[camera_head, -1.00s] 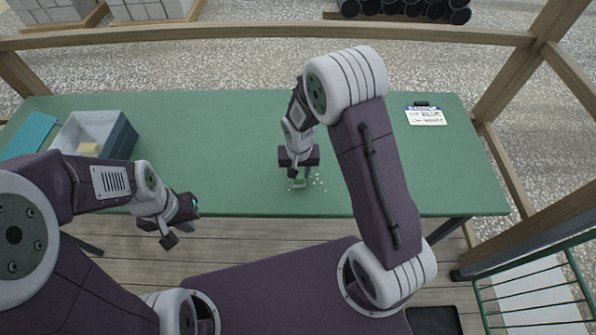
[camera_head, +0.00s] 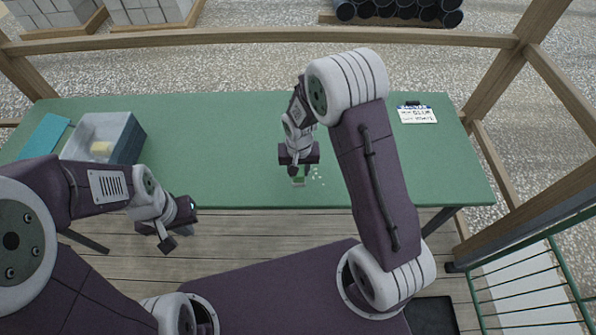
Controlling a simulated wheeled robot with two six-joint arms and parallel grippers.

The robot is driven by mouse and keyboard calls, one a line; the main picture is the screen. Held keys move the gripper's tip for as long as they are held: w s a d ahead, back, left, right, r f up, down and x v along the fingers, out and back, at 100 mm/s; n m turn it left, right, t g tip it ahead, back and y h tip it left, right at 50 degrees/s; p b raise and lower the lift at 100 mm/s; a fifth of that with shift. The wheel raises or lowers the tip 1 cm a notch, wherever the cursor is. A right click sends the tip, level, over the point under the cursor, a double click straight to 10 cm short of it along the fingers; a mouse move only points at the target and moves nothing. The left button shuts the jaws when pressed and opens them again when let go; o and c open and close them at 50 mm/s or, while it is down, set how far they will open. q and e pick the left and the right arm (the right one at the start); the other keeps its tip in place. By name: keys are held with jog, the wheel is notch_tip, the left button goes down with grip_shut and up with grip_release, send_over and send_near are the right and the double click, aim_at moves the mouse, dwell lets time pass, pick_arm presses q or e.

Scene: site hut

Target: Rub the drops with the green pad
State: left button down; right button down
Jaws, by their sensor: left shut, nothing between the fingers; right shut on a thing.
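The green pad (camera_head: 299,181) is held under my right gripper (camera_head: 299,172), which is shut on it and points down at the front part of the green table (camera_head: 220,150). The pad is mostly hidden by the gripper and looks to be at the tabletop. Several small pale drops (camera_head: 316,174) lie on the table just right of the pad. Whether any lie under the pad is hidden. My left gripper (camera_head: 178,235) is shut and empty, in front of the table's front edge at the left.
A grey-blue bin (camera_head: 125,138) with a yellowish thing (camera_head: 102,149) inside stands on the table's left. A teal flat item (camera_head: 45,136) lies left of it. A clipboard with a written sheet (camera_head: 417,115) lies at the back right. The table middle is clear.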

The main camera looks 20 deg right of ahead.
notch_tip(320, 180, up, 2)
jog(key=shift+s+r+p, duration=0.1)
jog(key=shift+r+p, duration=0.05)
jog(key=shift+p, duration=0.45)
jog(key=shift+r+p, duration=0.55)
jog(key=shift+r, duration=0.05)
